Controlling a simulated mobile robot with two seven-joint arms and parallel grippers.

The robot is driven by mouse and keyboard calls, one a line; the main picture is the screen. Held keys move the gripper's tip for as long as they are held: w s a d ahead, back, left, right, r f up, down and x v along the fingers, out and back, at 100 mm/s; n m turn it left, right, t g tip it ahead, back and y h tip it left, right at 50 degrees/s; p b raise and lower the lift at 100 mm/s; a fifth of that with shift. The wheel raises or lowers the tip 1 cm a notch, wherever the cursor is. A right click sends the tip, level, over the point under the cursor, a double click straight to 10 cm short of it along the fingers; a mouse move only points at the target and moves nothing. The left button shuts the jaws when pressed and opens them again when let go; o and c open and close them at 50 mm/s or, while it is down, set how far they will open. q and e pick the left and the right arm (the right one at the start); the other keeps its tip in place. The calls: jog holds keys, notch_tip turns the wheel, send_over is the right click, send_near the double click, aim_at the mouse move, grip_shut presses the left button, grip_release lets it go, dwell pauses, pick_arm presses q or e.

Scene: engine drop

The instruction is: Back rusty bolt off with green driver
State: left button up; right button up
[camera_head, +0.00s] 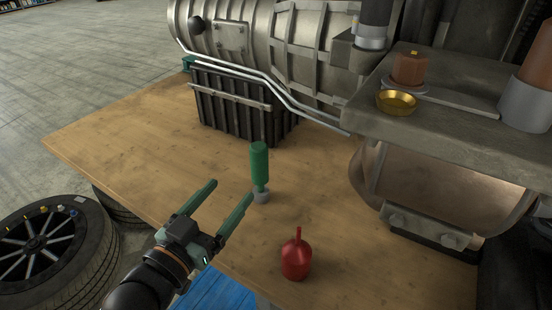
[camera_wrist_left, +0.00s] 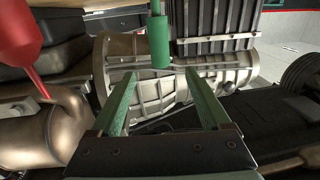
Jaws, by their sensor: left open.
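The green driver (camera_head: 259,160) stands upright on the wooden table, its tip in a small grey base (camera_head: 261,196). My left gripper (camera_head: 231,189) is open and empty, just left of the driver, its two green fingers pointing toward it. In the left wrist view, the driver (camera_wrist_left: 159,40) shows inverted, beyond and roughly between the fingertips (camera_wrist_left: 159,74), apart from them. A rust-brown bolt-like piece (camera_head: 409,68) with a small gold top sits on the grey ledge (camera_head: 450,122) at upper right. My right gripper is not in view.
A red oil can (camera_head: 297,260) stands on the table's near side. A brass dish (camera_head: 396,106) sits beside the rusty piece. A dark ribbed box (camera_head: 232,108) and the large metal engine (camera_head: 300,45) fill the back. A tyre (camera_head: 50,250) lies at left. The left tabletop (camera_head: 130,140) is clear.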

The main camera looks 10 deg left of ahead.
aim_at(255, 163)
pick_arm(q)
jog(key=p+x, duration=0.1)
jog(key=x, duration=0.5)
jog(key=shift+w, duration=0.2)
jog(key=shift+x, duration=3.15)
jog(key=shift+f, duration=0.2)
jog(key=shift+c, duration=0.2)
grip_shut()
